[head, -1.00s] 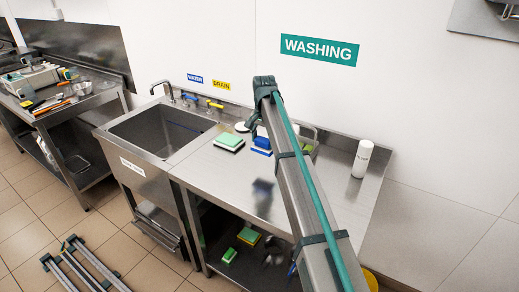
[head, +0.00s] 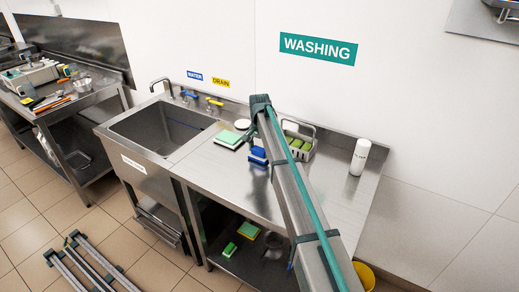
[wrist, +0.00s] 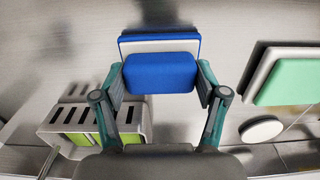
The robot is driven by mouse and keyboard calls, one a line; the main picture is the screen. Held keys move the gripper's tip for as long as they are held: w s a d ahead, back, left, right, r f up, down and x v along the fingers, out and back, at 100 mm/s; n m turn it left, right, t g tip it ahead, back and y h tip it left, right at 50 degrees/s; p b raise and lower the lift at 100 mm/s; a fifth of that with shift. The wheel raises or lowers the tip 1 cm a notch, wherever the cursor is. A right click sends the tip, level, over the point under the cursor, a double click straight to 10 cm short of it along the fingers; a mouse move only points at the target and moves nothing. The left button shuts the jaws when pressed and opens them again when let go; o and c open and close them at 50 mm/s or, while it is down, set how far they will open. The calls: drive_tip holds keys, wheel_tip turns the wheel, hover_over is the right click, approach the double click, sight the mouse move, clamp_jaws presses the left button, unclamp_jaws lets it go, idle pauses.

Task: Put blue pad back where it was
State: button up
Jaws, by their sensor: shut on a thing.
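The blue pad (wrist: 160,72) is a thick block with a white layer between blue parts. My gripper (wrist: 161,82) is shut on it, with one finger on each side. In the head view the blue pad (head: 257,154) shows left of my arm, low over the steel counter (head: 223,175). I cannot tell whether it touches the counter. My arm hides part of it and most of the gripper in the head view.
A green and white pad (head: 229,139) and a round white disc (head: 242,124) lie left of the blue pad. A slotted grey caddy (wrist: 140,122) with green pads stands right of my arm in the head view. A white bottle (head: 360,156) and a sink (head: 164,129) flank the counter.

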sight(259, 149)
drive_tip(key=shift+f, duration=0.1)
drive_tip(key=o, duration=1)
wheel_tip(259, 149, up, 12)
drive_tip(key=b, duration=0.3)
